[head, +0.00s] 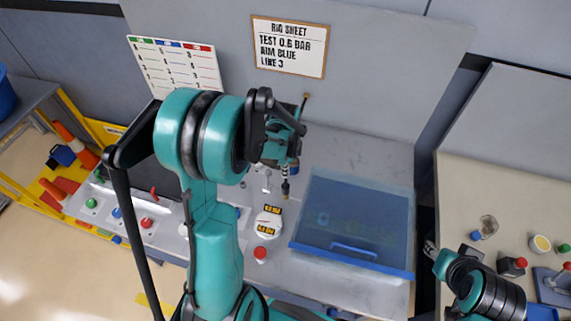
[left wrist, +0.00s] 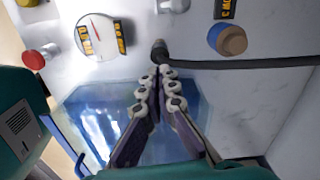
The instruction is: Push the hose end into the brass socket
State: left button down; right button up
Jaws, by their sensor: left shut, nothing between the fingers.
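In the left wrist view a dark hose (left wrist: 245,64) runs in from the right, and its black end (left wrist: 158,48) lies just beyond my left fingertips. My left gripper (left wrist: 163,72) is shut and empty, its fingertips close to the hose end; I cannot tell whether they touch. In the head view my left gripper (head: 286,190) is over the bench, left of the blue tray, mostly hidden by my arm. I cannot make out the brass socket for certain. My right gripper (head: 431,250) is at the right, and its jaw opening is unclear.
A blue clear-topped tray (head: 352,270) fills the bench's right part. A white gauge (head: 268,222) and a red knob (head: 260,254) stand left of it. A blue-and-brown round part (left wrist: 228,40) sits behind the hose. A side table (head: 460,185) holds small items.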

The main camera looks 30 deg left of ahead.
aim_at(285, 186)
pick_arm(q)
jog(key=shift+f+b, duration=2.05)
jog(key=shift+f, duration=1)
jog(key=shift+f+b, duration=0.35)
jog(key=shift+b, duration=0.05)
jog(key=shift+r, duration=0.15)
jog(key=shift+r+p, duration=1)
jog(key=shift+r, duration=0.4)
notch_tip(285, 186, up, 12)
jog(key=shift+f, duration=0.15)
